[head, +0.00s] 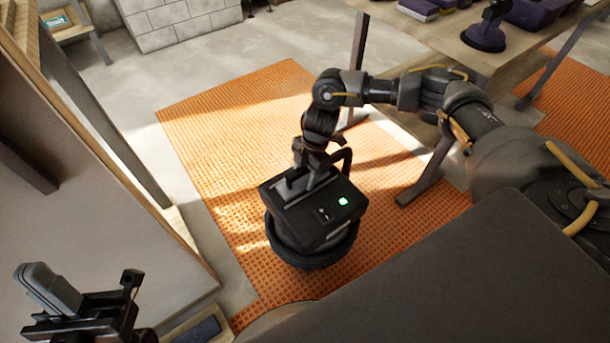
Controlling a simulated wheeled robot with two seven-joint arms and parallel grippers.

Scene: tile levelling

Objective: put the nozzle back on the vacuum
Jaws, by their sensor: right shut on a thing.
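The vacuum (335,222) is a dark box on a round black base, standing upright on the orange mat, with a small green light on its top. My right gripper (308,178) is at the top of the vacuum, its arm reaching in from the right. It is shut on a dark part, apparently the nozzle (291,187), which is mostly hidden and hard to separate from the vacuum's top. Whether that part is seated or only just above cannot be told. A black curved hose shows beside the gripper. My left gripper (85,285) is open and empty at the lower left.
The orange ribbed mat (245,110) has free room left of and behind the vacuum. A table (455,35) at the upper right carries a purple round-based tool (484,36) and purple boxes. A large panel (80,200) stands at left. Grey blocks (185,22) are at the back.

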